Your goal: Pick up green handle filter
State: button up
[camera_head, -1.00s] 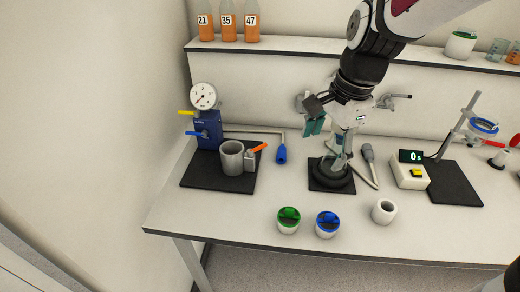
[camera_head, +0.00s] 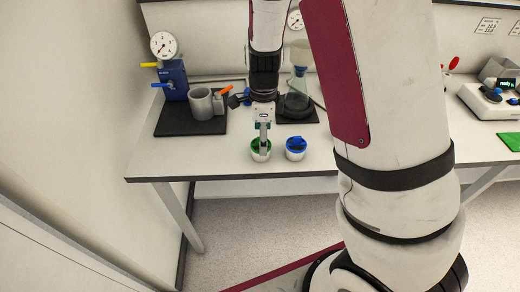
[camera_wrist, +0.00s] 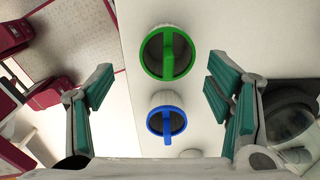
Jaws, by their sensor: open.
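The green handle filter (camera_head: 259,151) is a white cup with a green rim and a green bar across its top. It stands near the front edge of the table. In the wrist view the green handle filter (camera_wrist: 168,53) lies ahead, between and beyond my fingertips. My gripper (camera_head: 263,138) is above it in the head view and hides part of it. In the wrist view my gripper (camera_wrist: 158,85) is open and empty, its teal pads wide apart. A similar blue handle filter (camera_head: 296,149) stands just right of it; in the wrist view it shows nearer the palm (camera_wrist: 166,119).
A grey mug (camera_head: 203,104) stands on a black mat at the left, near a gauge and pump (camera_head: 173,80). A glass flask (camera_head: 298,93) stands on a dark base behind the filters. The table's front edge (camera_head: 160,178) is close to the filters. My arm covers the right side.

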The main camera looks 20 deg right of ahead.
aim_at(255, 145)
jog(key=shift+w+a+f, duration=0.1)
jog(key=shift+w+f, duration=0.15)
jog(key=shift+f, duration=1.3)
jog(key=shift+w+f, duration=0.2)
jog(key=shift+f, duration=1.35)
jog(key=c, duration=1.1)
